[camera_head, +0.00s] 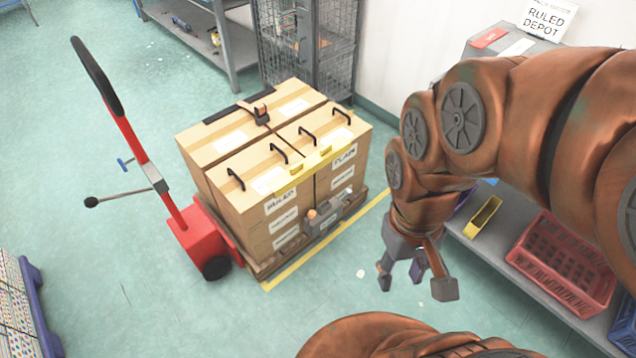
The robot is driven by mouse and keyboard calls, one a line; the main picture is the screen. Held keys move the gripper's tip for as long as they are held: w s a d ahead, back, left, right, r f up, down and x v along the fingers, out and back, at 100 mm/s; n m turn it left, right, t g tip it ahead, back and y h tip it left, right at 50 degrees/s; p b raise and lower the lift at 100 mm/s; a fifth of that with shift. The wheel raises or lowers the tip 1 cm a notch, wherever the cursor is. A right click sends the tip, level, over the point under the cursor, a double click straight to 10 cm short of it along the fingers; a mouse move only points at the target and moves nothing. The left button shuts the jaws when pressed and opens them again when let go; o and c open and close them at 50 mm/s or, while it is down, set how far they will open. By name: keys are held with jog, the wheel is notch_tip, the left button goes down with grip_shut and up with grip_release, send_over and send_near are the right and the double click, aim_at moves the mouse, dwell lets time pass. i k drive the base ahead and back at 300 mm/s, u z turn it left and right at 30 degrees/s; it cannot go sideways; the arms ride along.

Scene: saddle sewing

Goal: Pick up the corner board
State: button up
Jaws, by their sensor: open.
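A yellow angled strip (297,175) lies along the top front edge of the stacked cartons (225,190); it looks like the corner board. A dark strip (225,113) runs along the back left top edge of the stack, and I cannot tell for sure which of the two is the corner board. My gripper (415,281) hangs to the right of the stack, fingers pointing down and spread open. It is empty and apart from the cartons and both strips.
The cartons, with black handles, stand on a wooden pallet. A red pallet jack (196,240) is at left. A grey shelf (515,268) at right holds a yellow tray (484,215) and a red crate (562,264). A wire cage (315,45) stands behind.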

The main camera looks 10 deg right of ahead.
aim_at(284, 182)
jog(key=u, duration=0.7)
jog(key=i, duration=0.8)
jog(key=z, duration=0.1)
